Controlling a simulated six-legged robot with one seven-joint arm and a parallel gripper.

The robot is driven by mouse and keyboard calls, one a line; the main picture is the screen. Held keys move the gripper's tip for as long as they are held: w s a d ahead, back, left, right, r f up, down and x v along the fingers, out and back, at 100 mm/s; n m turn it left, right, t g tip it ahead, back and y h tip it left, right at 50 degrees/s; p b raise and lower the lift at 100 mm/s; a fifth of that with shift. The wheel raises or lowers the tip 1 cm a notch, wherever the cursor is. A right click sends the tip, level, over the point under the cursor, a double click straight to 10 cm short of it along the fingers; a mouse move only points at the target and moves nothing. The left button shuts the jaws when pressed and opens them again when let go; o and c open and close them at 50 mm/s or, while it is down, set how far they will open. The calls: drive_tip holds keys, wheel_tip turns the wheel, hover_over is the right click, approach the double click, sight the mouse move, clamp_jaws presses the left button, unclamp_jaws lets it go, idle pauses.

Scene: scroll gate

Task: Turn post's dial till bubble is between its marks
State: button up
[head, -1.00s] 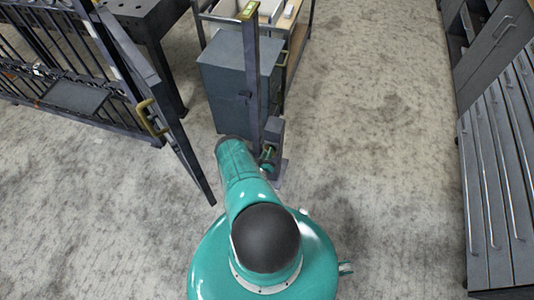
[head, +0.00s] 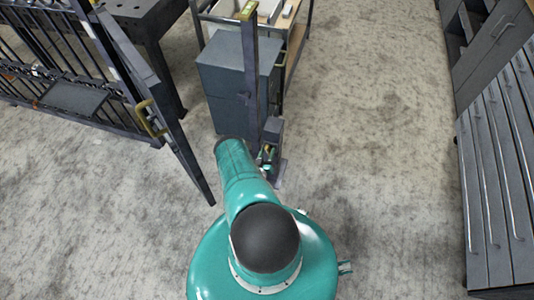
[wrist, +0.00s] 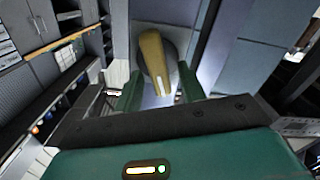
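The dark post (head: 250,75) stands upright ahead of me, with a yellow-framed bubble vial (head: 249,10) on its top. The bubble and its marks are too small to read. A box low on the post carries the dial, whose brass-coloured handle (wrist: 155,62) shows in the wrist view, tilted slightly with its lower end to the right. My gripper (wrist: 160,84) is open, its two green fingers on either side of the handle's lower end, with gaps visible on both sides. In the head view, my arm partly hides the gripper at the dial.
A barred gate (head: 60,70) with a brass handle stands at the left, its near end close to my arm. A grey cabinet (head: 225,75) and workbench are behind the post. Drawers (head: 500,170) line the right side. The floor between is clear.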

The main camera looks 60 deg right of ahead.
drive_tip(key=s+a, duration=0.2)
drive_tip(key=a, duration=1.1)
drive_tip(key=shift+a, duration=0.3)
drive_tip(key=shift+s, duration=0.1)
